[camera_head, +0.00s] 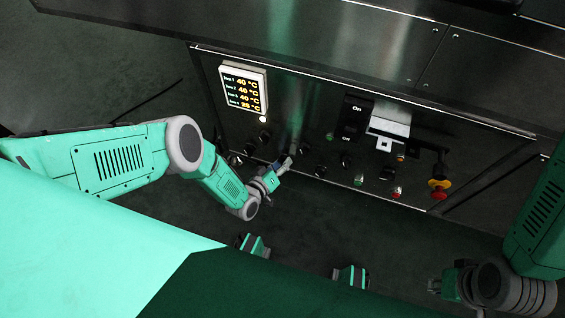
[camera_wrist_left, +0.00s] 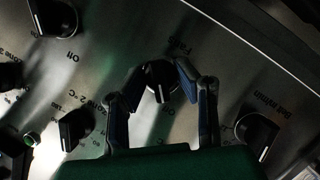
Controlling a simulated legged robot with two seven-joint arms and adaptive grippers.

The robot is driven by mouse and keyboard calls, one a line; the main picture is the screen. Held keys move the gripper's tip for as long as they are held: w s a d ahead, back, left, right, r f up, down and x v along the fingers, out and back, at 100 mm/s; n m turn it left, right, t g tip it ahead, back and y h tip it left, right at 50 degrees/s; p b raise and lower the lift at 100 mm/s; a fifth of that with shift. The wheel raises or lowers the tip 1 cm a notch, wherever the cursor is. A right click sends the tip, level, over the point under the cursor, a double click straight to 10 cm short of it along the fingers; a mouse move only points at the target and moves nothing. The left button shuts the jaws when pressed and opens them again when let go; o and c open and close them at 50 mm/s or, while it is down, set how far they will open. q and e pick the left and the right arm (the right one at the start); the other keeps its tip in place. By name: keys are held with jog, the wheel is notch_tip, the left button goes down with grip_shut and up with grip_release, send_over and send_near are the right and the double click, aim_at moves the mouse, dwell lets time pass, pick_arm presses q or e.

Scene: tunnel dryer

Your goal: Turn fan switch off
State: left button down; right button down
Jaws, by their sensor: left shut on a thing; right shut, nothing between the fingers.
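The fan switch is a black rotary knob (camera_wrist_left: 160,80) with a light pointer line, beside a partly hidden label that seems to read "Fan" in the left wrist view. My left gripper (camera_wrist_left: 160,86) has a finger on each side of this knob and is shut on it. In the head view my left gripper (camera_head: 286,163) reaches the lower part of the steel panel and covers the knob. The switch setting cannot be read clearly. My right gripper (camera_head: 440,286) is at the lower right, away from the panel, shut and empty.
Neighbouring black knobs (camera_wrist_left: 75,128) and (camera_wrist_left: 257,133) flank the fan knob. The steel panel (camera_head: 300,105) also carries a temperature display (camera_head: 243,88), a large On/Off switch (camera_head: 354,117), and a red emergency button (camera_head: 438,195) on yellow. Dark floor lies below.

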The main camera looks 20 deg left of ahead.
pick_arm(q)
jog(key=shift+a, duration=0.1)
jog(key=c, duration=1.6)
grip_release()
jog(key=shift+s, duration=0.1)
jog(key=v, duration=1.1)
jog(key=shift+s+a, duration=0.2)
jog(key=shift+s, duration=0.15)
